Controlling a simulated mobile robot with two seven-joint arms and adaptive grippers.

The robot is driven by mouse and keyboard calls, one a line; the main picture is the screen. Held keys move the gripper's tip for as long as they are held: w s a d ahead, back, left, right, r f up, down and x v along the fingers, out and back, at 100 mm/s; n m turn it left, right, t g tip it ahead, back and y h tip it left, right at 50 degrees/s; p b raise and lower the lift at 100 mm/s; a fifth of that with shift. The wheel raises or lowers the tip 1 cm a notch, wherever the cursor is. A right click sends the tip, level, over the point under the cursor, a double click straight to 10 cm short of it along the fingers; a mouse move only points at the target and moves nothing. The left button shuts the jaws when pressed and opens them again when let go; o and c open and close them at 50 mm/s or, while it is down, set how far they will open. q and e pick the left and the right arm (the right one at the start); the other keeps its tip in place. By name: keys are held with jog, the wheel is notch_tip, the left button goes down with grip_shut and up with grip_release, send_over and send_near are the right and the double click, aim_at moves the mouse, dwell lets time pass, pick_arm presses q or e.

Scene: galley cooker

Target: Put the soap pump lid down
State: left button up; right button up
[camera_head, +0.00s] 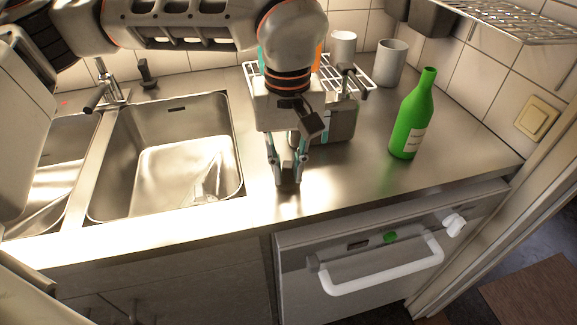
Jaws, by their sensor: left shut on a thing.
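My left gripper (287,178) points down over the front of the steel counter, right of the sink. Its fingers are closed around a small grey piece (287,160), which I take to be the soap pump lid. The fingers hide much of it, and I cannot tell whether it touches the counter. A dark pump-like fitting (147,73) stands at the back of the sink. My right gripper is not in view.
A green bottle (411,118) stands upright to the right. A grey box (340,122) is close behind the gripper. A white wire rack (362,82) and two light cups (391,63) (343,45) are behind. The sink basin (170,170) lies left. The counter between gripper and bottle is clear.

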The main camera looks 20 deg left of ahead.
aim_at(288, 165)
pick_arm(q)
jog(key=shift+r, duration=0.1)
jog(key=o, duration=0.8)
jog(key=shift+o, duration=0.2)
notch_tip(288, 165, up, 12)
jog(key=p, duration=0.2)
jog(key=shift+s, duration=0.1)
